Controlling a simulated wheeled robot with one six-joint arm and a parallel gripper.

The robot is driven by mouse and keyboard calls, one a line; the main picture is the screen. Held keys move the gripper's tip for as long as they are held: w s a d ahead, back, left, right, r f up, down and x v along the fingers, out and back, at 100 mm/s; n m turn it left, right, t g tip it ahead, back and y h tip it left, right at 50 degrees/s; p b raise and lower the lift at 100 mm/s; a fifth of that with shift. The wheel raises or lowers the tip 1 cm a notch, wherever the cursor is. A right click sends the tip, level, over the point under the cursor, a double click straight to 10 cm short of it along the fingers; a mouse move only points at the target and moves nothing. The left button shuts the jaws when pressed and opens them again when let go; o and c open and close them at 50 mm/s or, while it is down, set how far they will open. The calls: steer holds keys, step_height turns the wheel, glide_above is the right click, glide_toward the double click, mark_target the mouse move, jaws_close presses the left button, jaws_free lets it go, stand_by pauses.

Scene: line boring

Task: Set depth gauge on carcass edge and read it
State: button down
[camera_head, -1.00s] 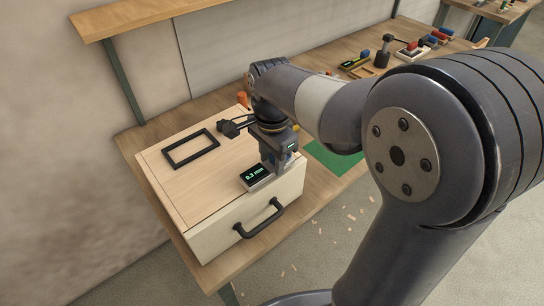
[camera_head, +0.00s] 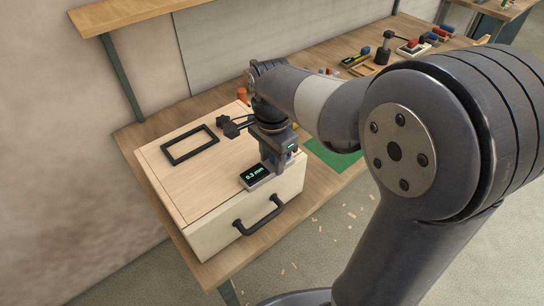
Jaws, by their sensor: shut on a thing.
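The carcass (camera_head: 200,190) is a pale wooden box on the bench, with a black bar handle (camera_head: 259,216) on its front. The depth gauge (camera_head: 256,176) is a small grey block with a lit display that seems to read 0.3 mm. It sits at the carcass's top front edge, toward the right corner. My gripper (camera_head: 270,165) is above the gauge, pointing down, shut on it. The fingertips and the gauge's underside are partly hidden, so the exact contact with the edge cannot be told.
A black rectangular frame (camera_head: 190,145) lies on the carcass top. A green mat (camera_head: 332,155) lies to the right, partly behind my arm. Several tools stand at the bench's far end, including a dark stand (camera_head: 384,50). A shelf (camera_head: 150,15) overhangs the back left.

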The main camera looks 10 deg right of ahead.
steer(key=c, duration=0.8)
jaws_free()
step_height(320, 180, up, 8)
steer(key=p, duration=0.7)
steer(key=shift+r, duration=0.1)
step_height(320, 180, down, 8)
steer(key=b, duration=0.7)
stand_by(0.4)
